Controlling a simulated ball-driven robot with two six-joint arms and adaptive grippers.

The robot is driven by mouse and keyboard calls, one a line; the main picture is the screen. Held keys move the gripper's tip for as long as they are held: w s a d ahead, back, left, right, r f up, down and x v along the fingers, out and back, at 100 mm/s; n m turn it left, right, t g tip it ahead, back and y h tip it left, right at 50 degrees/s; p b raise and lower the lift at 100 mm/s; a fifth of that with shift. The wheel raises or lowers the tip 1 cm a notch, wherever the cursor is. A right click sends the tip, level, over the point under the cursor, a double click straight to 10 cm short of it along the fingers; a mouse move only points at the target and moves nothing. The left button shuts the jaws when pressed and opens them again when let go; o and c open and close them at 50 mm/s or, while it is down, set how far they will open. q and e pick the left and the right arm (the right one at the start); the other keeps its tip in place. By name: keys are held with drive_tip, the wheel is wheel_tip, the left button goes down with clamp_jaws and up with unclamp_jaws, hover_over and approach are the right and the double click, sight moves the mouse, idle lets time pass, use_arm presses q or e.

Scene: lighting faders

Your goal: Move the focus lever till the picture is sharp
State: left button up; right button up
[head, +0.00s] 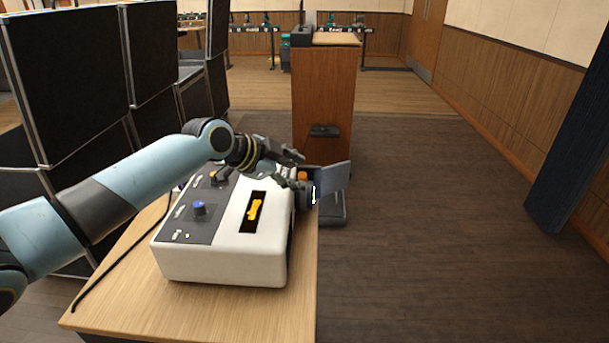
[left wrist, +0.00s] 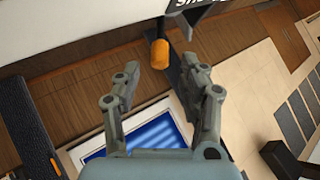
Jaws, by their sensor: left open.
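A white console (head: 215,265) with a dark top panel stands on a wooden table. The focus lever's orange knob (left wrist: 159,54) sits on a dark stalk below a partly cut-off "SHA..." label in the left wrist view. An orange tip (head: 302,175) also shows in the head view, at the console's far right side. My left gripper (head: 292,168) is open. In the left wrist view its fingers (left wrist: 158,72) stand either side of the lever's line, and the knob is around the fingertips; contact cannot be told. A yellow-orange shape (head: 254,212) shows in a dark window; its sharpness is unclear.
A blue knob (head: 199,208) and an orange control (head: 216,175) are on the console's top. The bare table front (head: 200,315) is clear. A grey panel (head: 334,177) stands beyond the console, before a wooden lectern (head: 323,90). Black cases (head: 65,80) stand left.

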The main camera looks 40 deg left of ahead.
sight(301, 174)
use_arm(q)
drive_tip(key=x, duration=0.2)
drive_tip(key=shift+w+f, duration=0.25)
drive_tip(key=shift+w, duration=0.05)
drive_tip(key=shift+w+d+f, duration=0.15)
drive_tip(key=shift+w+f, duration=0.2)
use_arm(e)
drive_tip(key=shift+w+a, duration=0.25)
drive_tip(key=shift+w, duration=0.65)
use_arm(q)
clamp_jaws()
use_arm(e)
drive_tip(key=shift+s+d, duration=0.2)
drive_tip(key=shift+d, duration=0.05)
